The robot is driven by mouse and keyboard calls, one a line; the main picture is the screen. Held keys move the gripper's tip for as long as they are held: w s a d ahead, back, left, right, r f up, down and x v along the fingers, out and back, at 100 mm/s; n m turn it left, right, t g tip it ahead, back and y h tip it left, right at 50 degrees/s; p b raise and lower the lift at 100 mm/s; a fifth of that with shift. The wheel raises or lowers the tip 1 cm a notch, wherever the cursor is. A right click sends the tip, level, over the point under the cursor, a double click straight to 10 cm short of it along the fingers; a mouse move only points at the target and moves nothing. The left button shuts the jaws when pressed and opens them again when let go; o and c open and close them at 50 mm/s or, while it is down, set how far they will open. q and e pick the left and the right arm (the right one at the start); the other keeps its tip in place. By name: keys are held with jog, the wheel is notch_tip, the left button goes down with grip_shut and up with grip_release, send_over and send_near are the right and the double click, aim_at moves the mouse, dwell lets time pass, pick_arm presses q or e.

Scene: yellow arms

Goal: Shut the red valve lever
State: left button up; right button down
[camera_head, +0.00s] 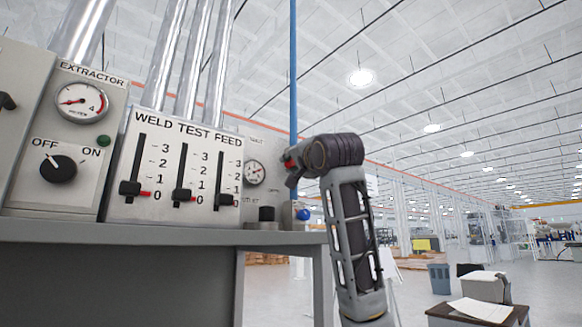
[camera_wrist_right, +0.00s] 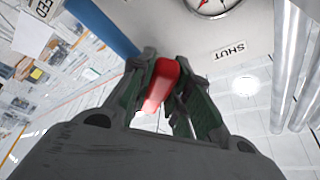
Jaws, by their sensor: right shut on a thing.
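The red valve lever (camera_wrist_right: 162,84) shows in the right wrist view between the two fingers of my right gripper (camera_wrist_right: 166,95), which is shut on it. In the head view a small piece of red lever (camera_head: 288,163) shows beside my right gripper (camera_head: 292,170), at the blue pipe (camera_head: 293,70). The gripper and wrist hide most of the lever and its valve body there. A "SHUT" label (camera_wrist_right: 229,51) is on the pale panel near the gripper in the wrist view. My left gripper is not in view.
A pressure gauge (camera_head: 254,172) sits on the panel left of my gripper. A panel marked WELD TEST FEED (camera_head: 175,205) with sliders and an EXTRACTOR panel (camera_head: 85,75) stand further left on a grey bench (camera_head: 150,236). A blue knob (camera_head: 303,214) is below my gripper.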

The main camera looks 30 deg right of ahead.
jog(key=shift+a+r+m, duration=0.2)
jog(key=shift+r+m, duration=0.05)
jog(key=shift+m, duration=0.55)
jog(key=shift+a+r+m+g+h+p, duration=0.15)
jog(key=shift+r+m+g+h+p, duration=0.2)
jog(key=shift+m+g+h, duration=0.25)
jog(key=m, duration=0.1)
jog(key=m+p, duration=0.1)
jog(key=r+m+g, duration=0.1)
jog(key=shift+a+r+p, duration=0.1)
jog(key=shift+a+p, duration=0.15)
jog(key=shift+p, duration=0.05)
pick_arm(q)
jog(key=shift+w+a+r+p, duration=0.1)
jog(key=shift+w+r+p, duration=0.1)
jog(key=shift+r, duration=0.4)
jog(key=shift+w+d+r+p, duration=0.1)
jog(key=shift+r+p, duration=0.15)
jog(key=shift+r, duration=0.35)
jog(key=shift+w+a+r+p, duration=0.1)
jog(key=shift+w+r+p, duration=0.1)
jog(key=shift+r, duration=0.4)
pick_arm(e)
jog(key=shift+r+m+g, duration=0.2)
jog(key=shift+r+m, duration=0.05)
jog(key=shift+m, duration=0.4)
jog(key=shift+r+m+g, duration=0.2)
jog(key=shift+m, duration=0.45)
